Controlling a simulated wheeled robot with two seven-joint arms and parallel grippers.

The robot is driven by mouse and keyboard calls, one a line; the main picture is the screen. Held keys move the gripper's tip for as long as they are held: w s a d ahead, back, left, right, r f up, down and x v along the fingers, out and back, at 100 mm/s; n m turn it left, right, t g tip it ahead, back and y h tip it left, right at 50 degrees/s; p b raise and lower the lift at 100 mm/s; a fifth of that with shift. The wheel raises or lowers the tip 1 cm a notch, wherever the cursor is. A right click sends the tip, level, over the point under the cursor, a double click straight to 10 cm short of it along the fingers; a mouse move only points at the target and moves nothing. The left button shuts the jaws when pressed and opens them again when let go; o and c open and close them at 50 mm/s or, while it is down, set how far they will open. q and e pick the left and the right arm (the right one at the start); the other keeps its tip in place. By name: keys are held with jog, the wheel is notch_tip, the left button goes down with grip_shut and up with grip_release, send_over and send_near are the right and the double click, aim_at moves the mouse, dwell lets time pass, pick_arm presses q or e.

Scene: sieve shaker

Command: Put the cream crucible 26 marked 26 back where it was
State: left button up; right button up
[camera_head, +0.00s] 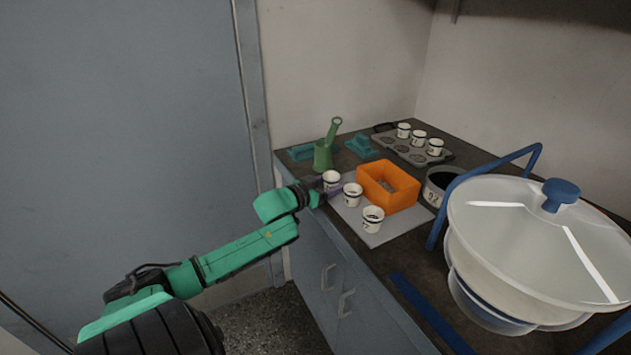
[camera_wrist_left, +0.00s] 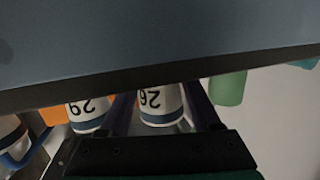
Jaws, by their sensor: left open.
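Three cream crucibles with dark rims stand along the front of the grey mat (camera_head: 380,238): the far-left one (camera_head: 331,177), a middle one (camera_head: 352,197) and a near one (camera_head: 373,215). My left gripper (camera_head: 327,187) is at the far-left crucible, its jaws open. In the left wrist view, which is upside down, that crucible (camera_wrist_left: 161,105) stands between the two open fingers, and its marking looks like 26. Another marked crucible (camera_wrist_left: 88,115) stands outside the fingers. A grey rack (camera_head: 413,156) with round wells holds three crucibles along its back; its front wells look empty. My right gripper is not in view.
An orange open box (camera_head: 388,187) sits on the mat behind the crucibles. A dark round container (camera_head: 437,185) and a large lidded sieve shaker (camera_head: 530,250) with a blue frame fill the right side.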

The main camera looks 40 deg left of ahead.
pick_arm(q)
jog(key=s+r+p, duration=0.2)
jog(key=s+p, duration=0.1)
jog(key=s, duration=0.8)
jog(key=s+a+f+n+g+y, duration=0.15)
jog(key=s+f, duration=0.25)
jog(key=f, duration=0.6)
jog(key=s+a+f+g+y, duration=0.1)
jog(key=s+a+f+g, duration=0.25)
jog(key=f, duration=0.65)
jog(key=s+a+f+n+g+y, duration=0.15)
jog(key=s+f, duration=0.35)
jog(key=f, duration=0.5)
jog(key=s+d+f+m+g+h, duration=0.1)
jog(key=s+d+f+g, duration=0.1)
jog(key=s+d+f, duration=0.45)
jog(key=s+d+f+m+g, duration=0.1)
jog(key=s+d+f+g, duration=0.25)
jog(key=f, duration=0.55)
jog(key=s+d+f+m+g+h, duration=0.1)
jog(key=s+d+f+m+g, duration=0.1)
jog(key=s+d+f, duration=0.35)
jog(key=s+d+f+m+g+h, duration=0.1)
jog(key=s+d+f, duration=0.2)
jog(key=s+d, duration=0.45)
notch_tip(320, 180, up, 10)
jog(key=w+d+p, duration=0.1)
jog(key=p, duration=0.8)
jog(key=shift+w+d+f, duration=0.15)
jog(key=shift+d, duration=0.2)
